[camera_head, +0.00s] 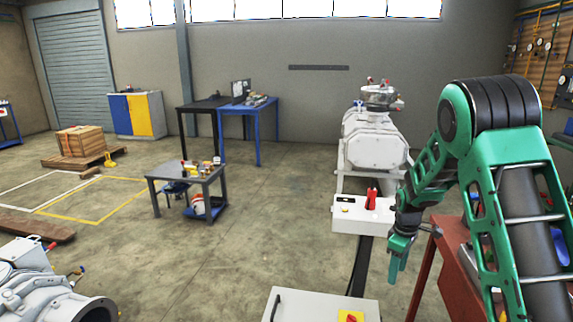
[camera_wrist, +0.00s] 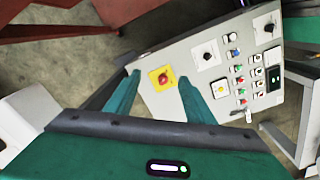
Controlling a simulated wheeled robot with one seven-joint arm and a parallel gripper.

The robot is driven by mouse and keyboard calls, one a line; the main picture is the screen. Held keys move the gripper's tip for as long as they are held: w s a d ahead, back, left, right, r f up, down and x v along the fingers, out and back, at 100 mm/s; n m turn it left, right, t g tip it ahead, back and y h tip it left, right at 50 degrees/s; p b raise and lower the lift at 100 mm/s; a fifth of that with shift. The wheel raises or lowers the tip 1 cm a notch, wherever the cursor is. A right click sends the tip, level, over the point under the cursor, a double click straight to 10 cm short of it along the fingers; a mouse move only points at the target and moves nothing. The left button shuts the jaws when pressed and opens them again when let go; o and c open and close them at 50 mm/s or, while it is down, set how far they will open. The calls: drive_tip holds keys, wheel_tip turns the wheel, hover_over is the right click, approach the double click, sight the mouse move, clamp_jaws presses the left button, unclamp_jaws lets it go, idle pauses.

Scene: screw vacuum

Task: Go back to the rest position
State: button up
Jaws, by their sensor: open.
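My green arm comes in from the right in the head view and bends down. My gripper (camera_head: 397,262) points down, above and behind the front control box (camera_head: 300,306). In the wrist view my gripper (camera_wrist: 160,95) has its two green fingers spread apart with nothing held between them. A grey control panel (camera_wrist: 215,65) lies beyond the fingers. Its red emergency button on a yellow plate (camera_wrist: 162,78) appears between the fingertips, apart from them. The panel also carries several knobs, coloured buttons and a small display (camera_wrist: 274,77).
A red bench (camera_head: 455,250) stands close by my arm at the right. A white vacuum machine (camera_head: 372,140) stands behind, with a white box (camera_head: 350,217) in front. Machine parts (camera_head: 45,290) fill the lower left. A grey table (camera_head: 165,172) stands mid-left. The middle floor (camera_head: 270,220) is clear.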

drive_tip(key=s+d+r+m, duration=0.3)
drive_tip(key=s+r+m, duration=0.1)
drive_tip(key=s+r, duration=0.5)
drive_tip(key=s+d+r+m, duration=0.4)
drive_tip(key=s+r, duration=0.3)
drive_tip(key=s, duration=0.4)
drive_tip(key=s+a+r+m, duration=0.1)
drive_tip(key=s+m, duration=0.6)
drive_tip(key=s, duration=1.3)
drive_tip(key=shift+s+a+r+m+y, duration=0.2)
drive_tip(key=shift+s+r+m+y, duration=0.1)
drive_tip(key=shift+r, duration=0.55)
